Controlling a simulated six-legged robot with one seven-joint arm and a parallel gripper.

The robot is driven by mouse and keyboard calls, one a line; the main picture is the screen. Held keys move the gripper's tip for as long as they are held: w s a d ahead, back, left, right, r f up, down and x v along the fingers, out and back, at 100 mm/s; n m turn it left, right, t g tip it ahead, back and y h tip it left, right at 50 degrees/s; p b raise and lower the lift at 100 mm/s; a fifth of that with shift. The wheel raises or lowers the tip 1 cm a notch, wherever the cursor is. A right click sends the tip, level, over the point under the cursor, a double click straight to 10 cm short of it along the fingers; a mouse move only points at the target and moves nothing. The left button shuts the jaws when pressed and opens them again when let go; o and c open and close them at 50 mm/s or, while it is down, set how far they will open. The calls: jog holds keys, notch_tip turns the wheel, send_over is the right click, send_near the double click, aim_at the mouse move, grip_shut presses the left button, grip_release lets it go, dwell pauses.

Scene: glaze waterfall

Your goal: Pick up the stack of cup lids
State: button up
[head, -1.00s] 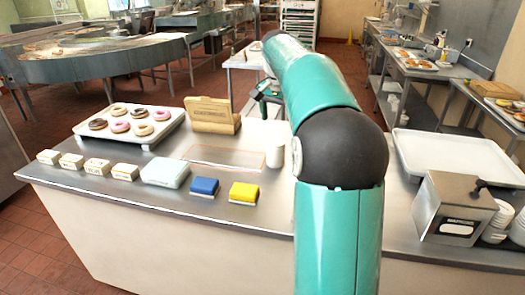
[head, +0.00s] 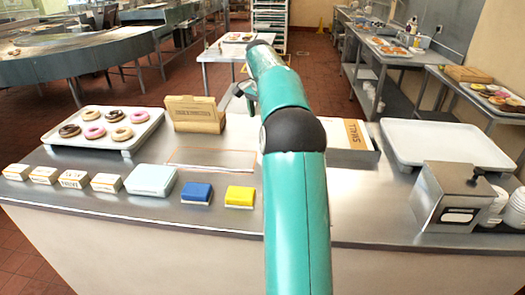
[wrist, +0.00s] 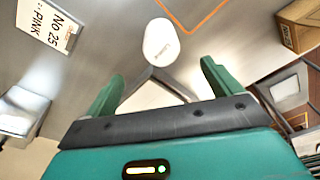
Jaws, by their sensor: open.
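A white, rounded cylinder (wrist: 161,42) with small lettering stands on the steel counter in the wrist view. It may be the stack of cup lids, but separate lids cannot be made out. My gripper (wrist: 155,80) is open and empty, with its green fingers spread; the cylinder lies ahead of the gap between them, apart from both. In the head view, my gripper (head: 245,92) is over the back of the counter, and the cylinder is hidden behind my arm. White stacked items (head: 494,206) stand at the counter's right end; their kind is unclear.
An outlined rectangle (head: 212,159) is bare.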

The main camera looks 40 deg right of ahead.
jog(key=f, duration=0.4)
jog(key=d+f, duration=0.1)
jog(key=f, duration=0.1)
jog(key=shift+s+f, duration=0.2)
jog(key=shift+w+d+f, duration=0.1)
jog(key=shift+w+f, duration=0.1)
jog(key=shift+f, duration=0.4)
jog(key=shift+w+d+f, duration=0.1)
jog(key=shift+d+f, duration=0.15)
jog(key=shift+f, duration=0.95)
jog(key=shift+w+d+f, duration=0.1)
jog(key=shift+d+f, duration=0.1)
jog(key=shift+f, duration=0.95)
jog(key=c, duration=1.1)
jog(key=shift+r, duration=0.1)
